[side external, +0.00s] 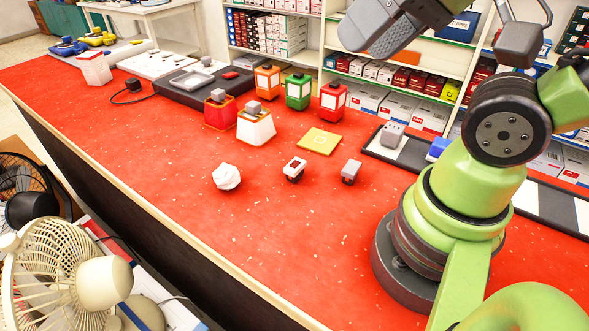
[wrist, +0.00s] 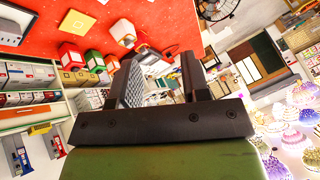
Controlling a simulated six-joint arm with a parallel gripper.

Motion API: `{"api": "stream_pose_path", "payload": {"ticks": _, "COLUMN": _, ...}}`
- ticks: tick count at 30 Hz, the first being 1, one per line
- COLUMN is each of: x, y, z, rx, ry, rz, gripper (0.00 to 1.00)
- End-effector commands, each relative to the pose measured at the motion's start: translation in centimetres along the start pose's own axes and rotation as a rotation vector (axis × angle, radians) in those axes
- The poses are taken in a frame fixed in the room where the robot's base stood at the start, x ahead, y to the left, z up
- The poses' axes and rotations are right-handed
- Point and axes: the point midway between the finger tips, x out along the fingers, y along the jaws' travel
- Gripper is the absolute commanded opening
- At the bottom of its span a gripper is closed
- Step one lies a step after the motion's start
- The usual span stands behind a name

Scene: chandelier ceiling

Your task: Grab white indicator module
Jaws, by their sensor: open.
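A small white faceted module (side external: 226,177) sits on the red tabletop near its front edge in the side view. To its right are a small module with a white face and red mark (side external: 294,169) and a grey module with a dark base (side external: 350,171). I cannot tell for certain which is the indicator module. My gripper (wrist: 162,78) is open in the wrist view, with nothing between its two dark fingers. It points across the room, away from these modules.
A yellow square pad (side external: 319,141) lies flat nearby. A dark case (side external: 203,82) is farther back. Fans stand beyond the front edge. Bare red tabletop surrounds the modules.

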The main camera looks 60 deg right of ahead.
Motion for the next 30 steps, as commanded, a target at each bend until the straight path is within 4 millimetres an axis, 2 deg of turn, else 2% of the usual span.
{"api": "stream_pose_path", "payload": {"ticks": 8, "x": 0.0, "y": 0.0, "z": 0.0, "rx": 0.000, "ry": 0.000, "rz": 0.000, "gripper": 0.43}}
{"api": "stream_pose_path", "payload": {"ticks": 9, "x": 0.0, "y": 0.0, "z": 0.0, "rx": 0.000, "ry": 0.000, "rz": 0.000, "gripper": 0.47}}
{"api": "stream_pose_path", "payload": {"ticks": 13, "x": 0.0, "y": 0.0, "z": 0.0, "rx": 0.000, "ry": 0.000, "rz": 0.000, "gripper": 0.77}}
{"api": "stream_pose_path", "payload": {"ticks": 14, "x": 0.0, "y": 0.0, "z": 0.0, "rx": 0.000, "ry": 0.000, "rz": 0.000, "gripper": 0.79}}
{"api": "stream_pose_path", "payload": {"ticks": 23, "x": 0.2, "y": 0.0, "z": -0.2, "rx": -0.003, "ry": -0.007, "rz": 0.007, "gripper": 0.79}}
{"api": "stream_pose_path", "payload": {"ticks": 26, "x": 1.0, "y": 0.2, "z": -1.1, "rx": -0.018, "ry": -0.036, "rz": 0.037, "gripper": 0.79}}
{"api": "stream_pose_path", "payload": {"ticks": 30, "x": 3.7, "y": 0.8, "z": -3.3, "rx": -0.065, "ry": -0.116, "rz": 0.110, "gripper": 0.79}}
